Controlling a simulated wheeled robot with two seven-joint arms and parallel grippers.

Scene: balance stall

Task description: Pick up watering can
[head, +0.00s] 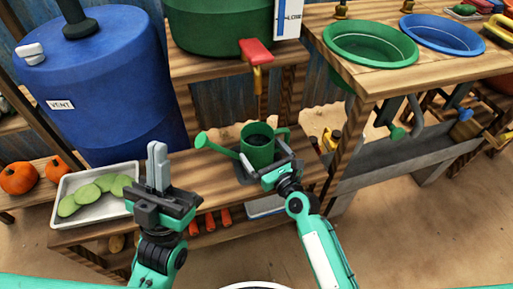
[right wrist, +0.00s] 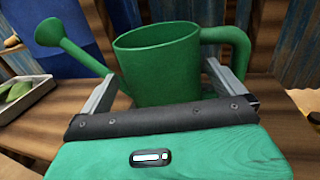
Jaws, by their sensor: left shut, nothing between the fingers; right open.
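A green watering can (head: 257,148) stands upright on the wooden bench, its spout to the left and its handle to the right. It also shows in the right wrist view (right wrist: 158,65). My right gripper (head: 263,170) is open at the near side of the can, low on its body. In the right wrist view its two fingers (right wrist: 163,95) reach out on either side of the can, the right one near the handle. I cannot tell whether either finger touches it. My left gripper (head: 157,150) is shut and empty, pointing up left of the can.
A white tray (head: 62,190) with green slices sits left on the bench. A blue barrel (head: 105,85) and a green tank (head: 215,30) with a red-handled tap (head: 256,52) stand behind. Green (head: 345,57) and blue (head: 440,46) basins are on the right table. A wooden post stands right of the can.

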